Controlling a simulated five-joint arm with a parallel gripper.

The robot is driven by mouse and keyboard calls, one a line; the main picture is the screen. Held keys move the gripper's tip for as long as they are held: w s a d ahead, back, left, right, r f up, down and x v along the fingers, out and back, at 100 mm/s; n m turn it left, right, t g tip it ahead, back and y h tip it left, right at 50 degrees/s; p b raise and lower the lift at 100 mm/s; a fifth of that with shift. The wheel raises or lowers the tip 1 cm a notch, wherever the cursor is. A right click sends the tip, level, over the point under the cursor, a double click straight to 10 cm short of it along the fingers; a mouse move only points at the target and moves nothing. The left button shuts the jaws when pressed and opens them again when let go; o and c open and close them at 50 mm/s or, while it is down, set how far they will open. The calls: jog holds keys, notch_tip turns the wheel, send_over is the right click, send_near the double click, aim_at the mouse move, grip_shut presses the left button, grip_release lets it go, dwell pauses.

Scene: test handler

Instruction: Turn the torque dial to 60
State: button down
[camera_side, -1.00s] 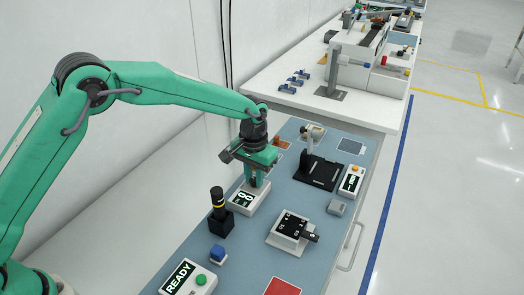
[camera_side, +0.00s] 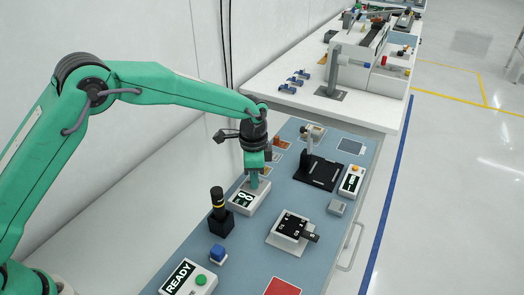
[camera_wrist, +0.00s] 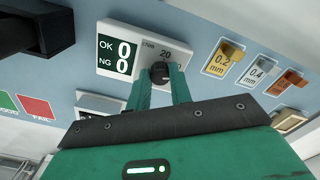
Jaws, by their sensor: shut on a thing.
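The torque dial (camera_wrist: 161,73) is a dark round knob on a white box (camera_wrist: 122,33) whose screen reads OK 0, NG 0. Beside the knob the box carries small "cNm" lettering and the number 20; other marks are hidden by my fingers, and I cannot read the dial's setting. In the side view the same white box (camera_side: 238,207) stands on the blue-grey bench top. My gripper (camera_wrist: 163,80) is shut on the dial, a green finger on each side of it. In the side view my gripper (camera_side: 254,183) reaches straight down onto the box, and the knob is hidden.
A black stand with a yellow-ringed handle (camera_side: 219,220) is close to the box. A white fixture with a dark top (camera_side: 287,240) and a black fixture (camera_side: 318,173) stand to the right. Cards with coloured tabs (camera_wrist: 217,64) lie beyond the box. A READY box (camera_side: 197,285) is in front.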

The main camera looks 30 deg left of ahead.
jog(key=m, duration=0.4)
jog(key=shift+m, duration=0.3)
jog(key=m, duration=0.4)
jog(key=shift+r+m, duration=0.1)
jog(key=shift+m, duration=0.2)
jog(key=c, duration=1.3)
grip_release()
jog(key=shift+o, duration=0.2)
jog(key=shift+r, duration=3.85)
